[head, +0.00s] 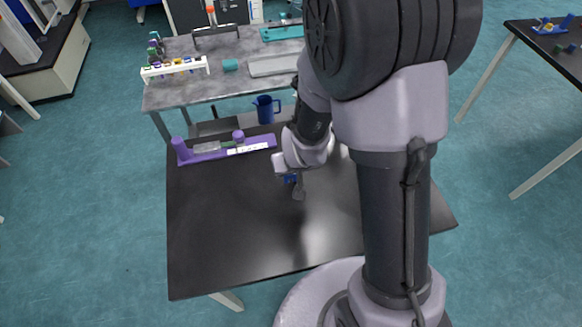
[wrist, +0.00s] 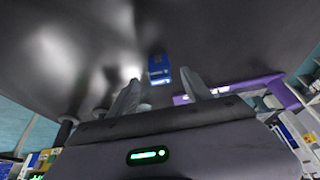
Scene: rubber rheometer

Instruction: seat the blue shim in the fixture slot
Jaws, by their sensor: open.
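The blue shim (wrist: 159,67) shows in the wrist view against the black table top, in line with the gap between my fingers. A bit of blue (head: 289,178), likely the shim, shows in the head view beside my fingers. My gripper (head: 298,190) is open and points down over the middle of the table; its fingers also show in the wrist view (wrist: 160,84). I cannot tell how far the shim is from the fingertips. The purple fixture (head: 208,152) lies at the table's back left, with upright purple posts and a white strip. Its slot is not clear.
The black table (head: 220,230) is bare in front and to the left. A blue jug (head: 265,109) stands behind it. A grey bench (head: 180,97) beyond holds a tube rack (head: 175,68) and trays. My arm hides the table's right part.

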